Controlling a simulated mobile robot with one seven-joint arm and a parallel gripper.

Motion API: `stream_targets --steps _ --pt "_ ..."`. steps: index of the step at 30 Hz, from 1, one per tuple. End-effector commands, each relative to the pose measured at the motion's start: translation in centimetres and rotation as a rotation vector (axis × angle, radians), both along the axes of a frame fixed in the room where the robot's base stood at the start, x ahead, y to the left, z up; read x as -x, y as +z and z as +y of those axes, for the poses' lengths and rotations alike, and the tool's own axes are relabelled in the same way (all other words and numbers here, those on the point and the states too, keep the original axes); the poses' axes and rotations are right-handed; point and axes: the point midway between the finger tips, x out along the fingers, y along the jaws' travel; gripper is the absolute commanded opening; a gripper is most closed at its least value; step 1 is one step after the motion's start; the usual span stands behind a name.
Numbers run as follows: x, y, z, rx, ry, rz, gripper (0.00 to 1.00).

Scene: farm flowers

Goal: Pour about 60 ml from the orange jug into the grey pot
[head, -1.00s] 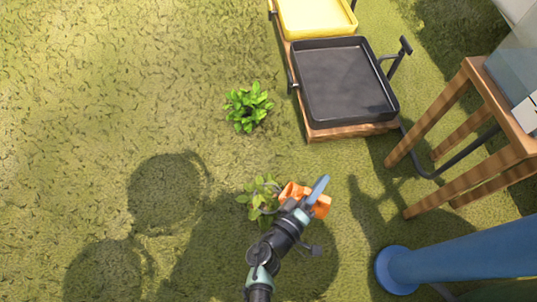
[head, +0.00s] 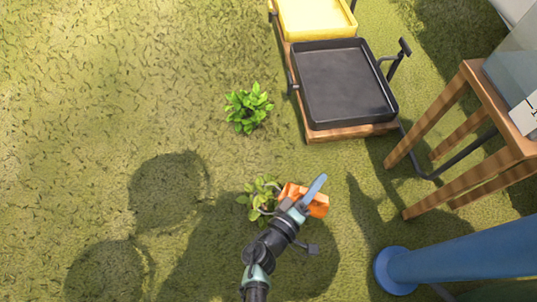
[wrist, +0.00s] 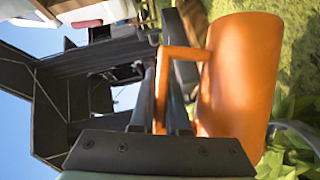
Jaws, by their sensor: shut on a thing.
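The orange jug (head: 318,207) is held at my gripper (head: 297,209), beside a leafy plant (head: 259,193). In the wrist view the jug (wrist: 238,85) is large at right, and my gripper's dark fingers (wrist: 164,95) are shut on its handle. The jug's contents are hidden, and no stream of liquid shows. A thin grey curved rim shows by the plant in the head view and beside the leaves in the wrist view (wrist: 298,130). It seems to be the grey pot, mostly hidden by leaves, jug and gripper. I cannot tell whether jug and rim touch.
A second leafy plant (head: 248,108) stands farther back on the grass. A black tray (head: 345,82) and a yellow tray (head: 316,18) sit on a wooden base beyond. A wooden table (head: 478,130) and a blue post (head: 455,262) stand at right. The grass at left is open.

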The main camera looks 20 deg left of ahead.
Motion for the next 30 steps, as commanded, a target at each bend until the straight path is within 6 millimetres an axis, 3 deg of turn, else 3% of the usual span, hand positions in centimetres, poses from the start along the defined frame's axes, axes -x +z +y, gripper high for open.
stream_targets --steps 30 --pt "0.3 0.7 1.8 0.085 0.000 -0.014 0.00"
